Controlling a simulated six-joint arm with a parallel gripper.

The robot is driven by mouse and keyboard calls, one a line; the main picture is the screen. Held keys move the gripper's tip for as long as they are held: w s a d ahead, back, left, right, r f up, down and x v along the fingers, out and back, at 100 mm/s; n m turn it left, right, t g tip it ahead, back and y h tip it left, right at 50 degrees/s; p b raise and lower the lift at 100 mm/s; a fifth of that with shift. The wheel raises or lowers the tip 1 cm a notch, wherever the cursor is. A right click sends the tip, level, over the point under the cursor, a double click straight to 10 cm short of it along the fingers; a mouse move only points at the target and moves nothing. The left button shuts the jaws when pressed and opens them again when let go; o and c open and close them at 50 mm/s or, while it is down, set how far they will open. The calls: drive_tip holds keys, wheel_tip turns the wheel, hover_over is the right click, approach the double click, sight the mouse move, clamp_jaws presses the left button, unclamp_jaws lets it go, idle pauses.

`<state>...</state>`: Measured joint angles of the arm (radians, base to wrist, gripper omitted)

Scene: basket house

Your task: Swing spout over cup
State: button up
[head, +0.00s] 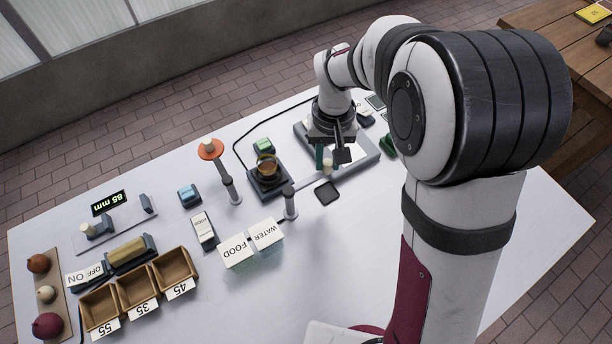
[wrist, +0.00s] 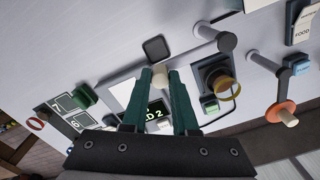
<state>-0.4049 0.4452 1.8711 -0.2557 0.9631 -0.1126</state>
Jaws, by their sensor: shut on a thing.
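My gripper (head: 326,161) is shut on a small cream knob (head: 328,167). In the wrist view the knob (wrist: 160,73) sits between the two green fingertips (wrist: 160,75). A grey bar, which looks like the spout arm (head: 307,182), runs from a short grey post (head: 290,203) toward the knob. How it joins the knob is partly hidden. An amber-rimmed cup (head: 267,165) stands upright on a dark base, left of my gripper. In the wrist view the cup (wrist: 225,88) lies right of the fingers, apart from them and the knob.
An orange disc (head: 210,150) on a second swing arm stands left of the cup. A dark square pad (head: 327,192) lies in front of the knob. White FOOD (head: 237,251) and WATER blocks are nearer the front. The table's right front is clear.

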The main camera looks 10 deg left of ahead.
drive_tip(key=shift+w+a, duration=0.55)
drive_tip(key=shift+a, duration=0.25)
drive_tip(key=shift+w+a, duration=0.5)
drive_tip(key=shift+a, duration=0.3)
drive_tip(key=shift+w+a, duration=0.15)
drive_tip(key=shift+a, duration=0.8)
drive_tip(key=shift+w+a, duration=0.15)
drive_tip(key=shift+a, duration=0.8)
drive_tip(key=shift+s+a, duration=0.25)
drive_tip(key=shift+a, duration=0.7)
drive_tip(key=shift+s+a, duration=0.25)
drive_tip(key=shift+a, duration=0.65)
